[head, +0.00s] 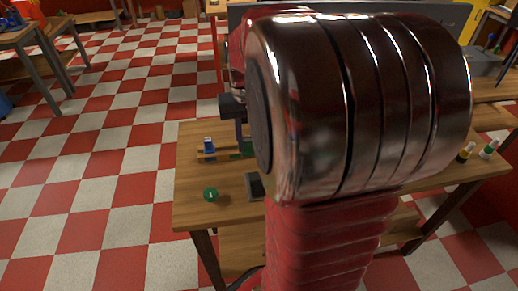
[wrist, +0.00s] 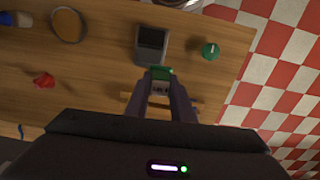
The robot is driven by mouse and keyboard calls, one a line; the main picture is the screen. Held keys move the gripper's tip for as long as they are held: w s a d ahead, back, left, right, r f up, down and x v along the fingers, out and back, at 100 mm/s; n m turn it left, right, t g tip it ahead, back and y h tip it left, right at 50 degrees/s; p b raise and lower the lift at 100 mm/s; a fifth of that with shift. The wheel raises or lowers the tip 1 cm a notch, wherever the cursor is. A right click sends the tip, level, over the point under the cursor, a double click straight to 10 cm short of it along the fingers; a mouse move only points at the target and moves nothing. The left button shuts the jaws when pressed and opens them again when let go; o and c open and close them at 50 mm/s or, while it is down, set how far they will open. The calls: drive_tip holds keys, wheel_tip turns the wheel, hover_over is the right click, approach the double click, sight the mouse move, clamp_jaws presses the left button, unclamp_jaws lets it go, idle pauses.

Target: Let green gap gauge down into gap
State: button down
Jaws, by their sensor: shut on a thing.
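The green gap gauge (wrist: 161,72) is between the fingertips of my gripper (wrist: 162,78) in the wrist view. My gripper is shut on it. In the head view a bit of green (head: 246,147) shows below my dark gripper (head: 243,140), partly hidden by my arm. A small grey-white block shows between the fingers, below the gauge in the picture; I cannot tell what it is. The gap itself cannot be made out in either view.
A dark grey box (wrist: 151,44) lies just beyond the fingertips, with a green knob-like object (wrist: 210,51) to its right. A wooden rack (head: 214,156) bears a blue item (head: 208,143). A red piece (wrist: 43,81) and a round dark-rimmed object (wrist: 68,25) lie left.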

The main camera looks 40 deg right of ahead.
drive_tip(key=s, duration=0.2)
drive_tip(key=s+f, duration=0.1)
drive_tip(key=shift+s+d, duration=0.35)
drive_tip(key=shift+s, duration=0.05)
drive_tip(key=shift+f, duration=0.1)
drive_tip(key=shift+f, duration=3.15)
drive_tip(key=shift+f, duration=1.35)
idle(0.5)
idle(0.4)
drive_tip(key=c, duration=1.5)
unclamp_jaws()
drive_tip(key=shift+o, duration=0.2)
drive_tip(key=shift+r, duration=0.1)
wheel_tip(320, 180, up, 14)
drive_tip(key=shift+f, duration=0.25)
